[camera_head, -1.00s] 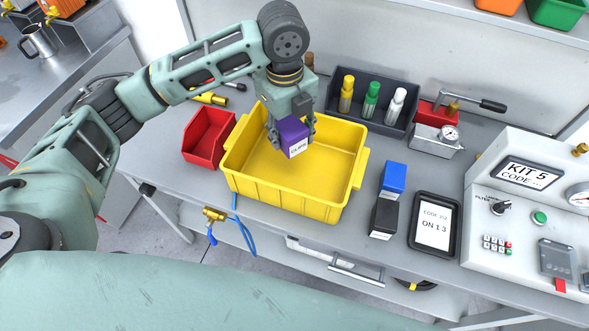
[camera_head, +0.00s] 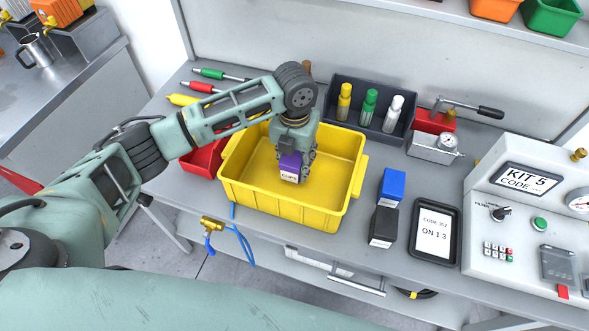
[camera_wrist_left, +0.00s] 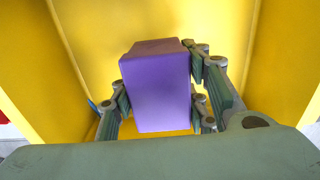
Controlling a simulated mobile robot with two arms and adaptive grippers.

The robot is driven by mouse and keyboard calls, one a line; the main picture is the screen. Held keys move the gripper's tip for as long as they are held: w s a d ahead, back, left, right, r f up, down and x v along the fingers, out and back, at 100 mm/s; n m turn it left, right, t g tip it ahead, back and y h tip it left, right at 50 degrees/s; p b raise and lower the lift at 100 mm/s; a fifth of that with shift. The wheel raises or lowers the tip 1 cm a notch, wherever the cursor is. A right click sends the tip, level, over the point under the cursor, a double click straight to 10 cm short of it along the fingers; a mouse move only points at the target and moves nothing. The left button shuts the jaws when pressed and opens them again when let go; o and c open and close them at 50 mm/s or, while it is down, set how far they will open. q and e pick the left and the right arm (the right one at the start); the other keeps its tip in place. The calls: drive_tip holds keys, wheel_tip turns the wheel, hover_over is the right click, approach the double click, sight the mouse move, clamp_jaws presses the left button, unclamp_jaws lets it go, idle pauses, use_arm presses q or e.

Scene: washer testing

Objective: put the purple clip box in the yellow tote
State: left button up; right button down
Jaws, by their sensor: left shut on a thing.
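The purple clip box (camera_head: 291,168) is between the fingers of my left gripper (camera_head: 294,156), which is shut on it. In the head view the box is over the inside of the yellow tote (camera_head: 320,214), with the tote's walls around it. In the left wrist view the purple box (camera_wrist_left: 157,92) fills the middle, with the left gripper's fingers (camera_wrist_left: 160,100) on both its sides and yellow walls beyond. I cannot tell whether the box touches the tote's floor. My right gripper is not in view.
A red bin (camera_head: 203,157) stands left of the tote. A dark rack (camera_head: 337,126) with three bottles is behind it. A blue box (camera_head: 391,184), a black box (camera_head: 383,227) and a tablet (camera_head: 434,232) lie to the right. A test panel (camera_head: 520,220) stands at far right.

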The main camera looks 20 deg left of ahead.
sight(295, 154)
use_arm(q)
wheel_tip(295, 154, down, 4)
drive_tip(key=shift+r+p, duration=0.2)
drive_tip(key=shift+p, duration=0.15)
drive_tip(key=shift+f, duration=0.4)
drive_tip(key=shift+f, duration=0.2)
drive_tip(key=o, duration=1.2)
drive_tip(key=shift+r, duration=0.1)
drive_tip(key=shift+r, duration=0.15)
wheel_tip(295, 154, up, 12)
drive_tip(key=shift+b, duration=0.85)
